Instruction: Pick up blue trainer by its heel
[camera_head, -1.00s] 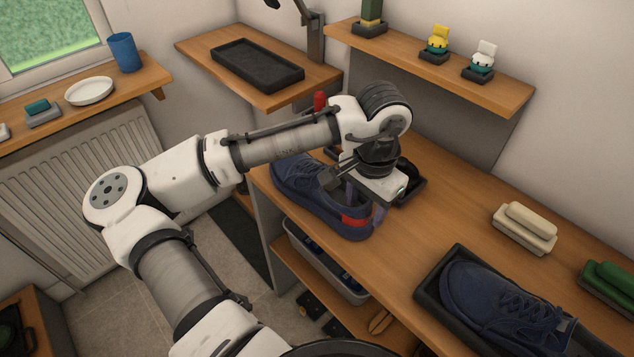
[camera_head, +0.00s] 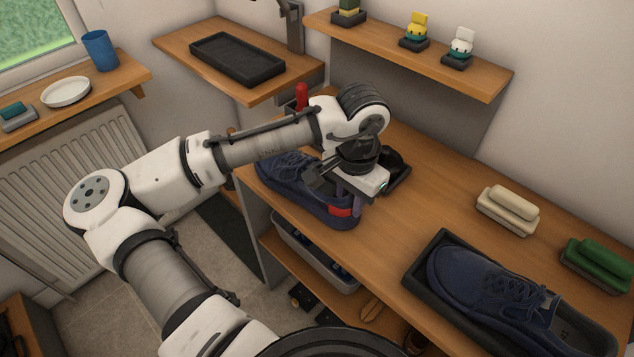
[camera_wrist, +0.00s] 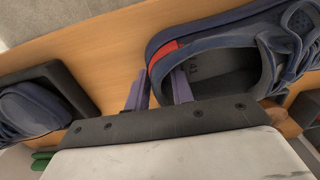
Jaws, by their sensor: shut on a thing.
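One blue trainer (camera_head: 298,187) with a red heel patch is on the wooden bench near its left edge, toe pointing to the back left. My gripper (camera_head: 352,197) is over its heel from above. In the wrist view the purple fingers (camera_wrist: 159,91) are on either side of the heel wall, one inside the shoe opening and one outside. The jaws are shut on the heel of this trainer (camera_wrist: 215,72). I cannot tell whether its sole touches the bench. A second blue trainer (camera_head: 480,280) sits in a dark tray at the right.
The dark tray (camera_head: 412,277) and the white brush (camera_head: 508,210) and green brush (camera_head: 597,263) are to the right on the bench (camera_head: 430,205). A dark object (camera_head: 397,172) lies close behind my gripper. A grey bin (camera_head: 300,250) stands below. A wall shelf (camera_head: 400,48) hangs behind.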

